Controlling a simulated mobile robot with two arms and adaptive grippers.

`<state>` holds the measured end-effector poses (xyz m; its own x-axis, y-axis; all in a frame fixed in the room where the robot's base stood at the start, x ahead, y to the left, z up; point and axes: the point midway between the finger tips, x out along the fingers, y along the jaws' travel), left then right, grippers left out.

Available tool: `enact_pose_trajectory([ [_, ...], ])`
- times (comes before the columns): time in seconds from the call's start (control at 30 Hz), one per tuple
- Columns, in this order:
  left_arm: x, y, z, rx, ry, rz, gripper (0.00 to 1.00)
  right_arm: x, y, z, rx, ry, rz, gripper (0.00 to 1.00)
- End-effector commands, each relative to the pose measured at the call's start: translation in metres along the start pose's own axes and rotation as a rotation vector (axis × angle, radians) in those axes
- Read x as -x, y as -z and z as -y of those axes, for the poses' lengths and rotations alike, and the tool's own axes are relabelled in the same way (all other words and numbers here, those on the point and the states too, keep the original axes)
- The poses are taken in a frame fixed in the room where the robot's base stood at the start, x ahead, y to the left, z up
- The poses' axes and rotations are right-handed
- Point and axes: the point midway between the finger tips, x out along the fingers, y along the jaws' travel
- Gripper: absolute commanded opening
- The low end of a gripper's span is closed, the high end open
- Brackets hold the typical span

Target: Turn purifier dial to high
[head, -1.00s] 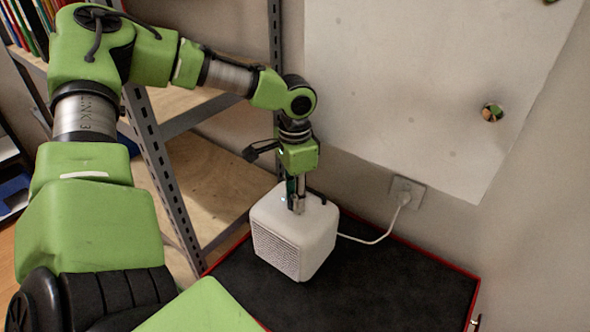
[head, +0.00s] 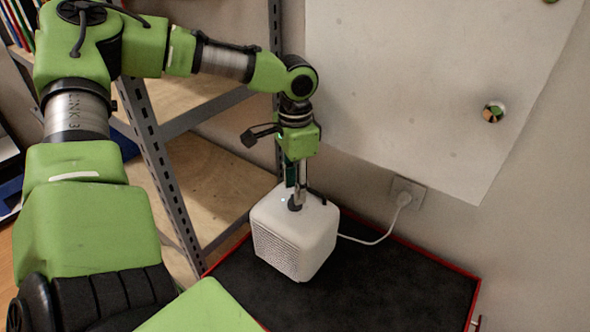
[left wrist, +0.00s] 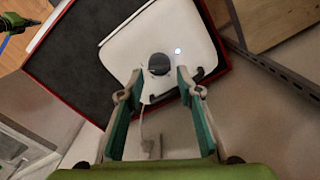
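The white box-shaped purifier (head: 318,240) stands on the black cabinet top, with a grille on its front. Its dark round dial (head: 295,204) is on the top face, and it also shows in the left wrist view (left wrist: 159,65). I cannot read the dial's setting. A small lit dot (left wrist: 178,51) is beside the dial. My left gripper (head: 298,188) points down just above the dial. In the left wrist view, its fingers (left wrist: 160,76) are apart, one on each side of the dial's line, with nothing held.
The black top (head: 392,281) has a red rim and is clear to the right of the purifier. A white cord (head: 375,241) runs to a wall socket (head: 408,191). A metal shelf post (head: 160,165) stands to the left, and a pale board (head: 430,80) is on the wall behind.

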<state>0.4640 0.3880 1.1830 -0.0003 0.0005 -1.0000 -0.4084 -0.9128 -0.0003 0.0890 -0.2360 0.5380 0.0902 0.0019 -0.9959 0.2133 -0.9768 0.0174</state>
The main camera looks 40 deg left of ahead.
Motion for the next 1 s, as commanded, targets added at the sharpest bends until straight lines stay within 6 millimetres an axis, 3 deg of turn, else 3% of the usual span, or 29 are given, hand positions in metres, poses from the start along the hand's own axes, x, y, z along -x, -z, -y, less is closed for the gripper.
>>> enact_pose_trajectory([
  [0.2, 0.049, 0.001, 0.001, 0.001, 0.003, -0.006, 0.33, 0.0, 0.0, 0.001, 0.0, 0.001, 0.0, 0.0],
  [0.4, 0.077, 0.001, 0.001, 0.001, 0.002, -0.004, 0.33, 0.0, 0.001, 0.001, 0.0, 0.001, -0.001, 0.0],
  [1.0, 0.084, 0.0, 0.0, 0.0, 0.001, -0.001, 0.33, 0.0, 0.001, 0.001, -0.001, 0.001, -0.001, 0.0],
])
